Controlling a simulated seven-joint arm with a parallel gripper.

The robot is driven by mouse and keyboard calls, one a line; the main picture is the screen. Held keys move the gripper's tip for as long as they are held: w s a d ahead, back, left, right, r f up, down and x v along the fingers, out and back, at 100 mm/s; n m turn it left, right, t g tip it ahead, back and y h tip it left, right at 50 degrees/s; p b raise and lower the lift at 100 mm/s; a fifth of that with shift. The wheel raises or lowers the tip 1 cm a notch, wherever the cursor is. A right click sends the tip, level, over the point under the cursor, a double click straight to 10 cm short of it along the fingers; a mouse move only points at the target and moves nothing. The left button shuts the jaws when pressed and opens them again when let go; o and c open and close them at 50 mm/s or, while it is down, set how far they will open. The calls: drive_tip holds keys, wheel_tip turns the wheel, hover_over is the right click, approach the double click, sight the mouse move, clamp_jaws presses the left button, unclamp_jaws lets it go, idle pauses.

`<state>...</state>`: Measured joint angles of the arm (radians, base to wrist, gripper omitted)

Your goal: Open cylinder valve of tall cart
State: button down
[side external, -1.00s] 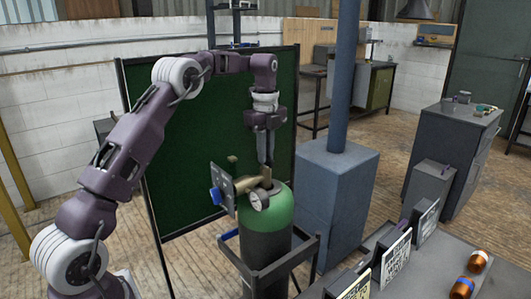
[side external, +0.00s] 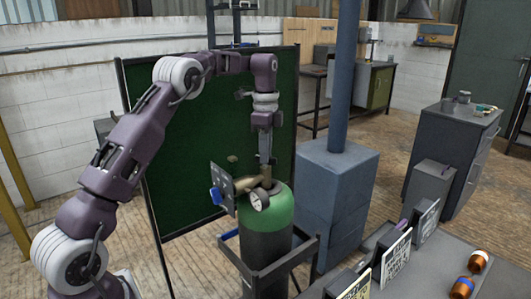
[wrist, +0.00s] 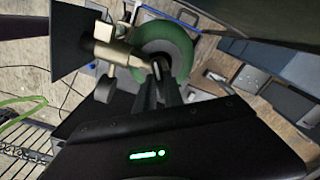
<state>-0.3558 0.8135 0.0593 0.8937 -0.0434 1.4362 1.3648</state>
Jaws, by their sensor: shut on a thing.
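A tall dark cylinder with a green top (side external: 280,212) stands upright in a dark cart frame (side external: 309,247). The green top also shows in the wrist view (wrist: 182,50). A brass valve and regulator body (side external: 246,184) sits on it, with a round gauge (side external: 260,200) and a dark plate (side external: 222,184) at its left. My gripper (side external: 265,166) points straight down over the cylinder. Its narrow fingers (wrist: 158,70) are shut on the cylinder valve at the top. The gripped part is mostly hidden by the fingers.
A blue-grey box with a post (side external: 338,185) stands close right of the cart. A green panel (side external: 185,150) stands behind. A bench with signs (side external: 397,257) and copper-coloured cylindrical pieces (side external: 463,287) is at front right.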

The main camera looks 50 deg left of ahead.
drive_tip(key=n, duration=1.1)
drive_tip(key=shift+r, duration=0.1)
drive_tip(key=n, duration=0.3)
drive_tip(key=shift+n, duration=0.3)
drive_tip(key=n, duration=0.3)
drive_tip(key=shift+n, duration=0.3)
drive_tip(key=n, duration=0.3)
drive_tip(key=shift+n, duration=0.3)
drive_tip(key=n, duration=0.4)
drive_tip(key=shift+n, duration=1.5)
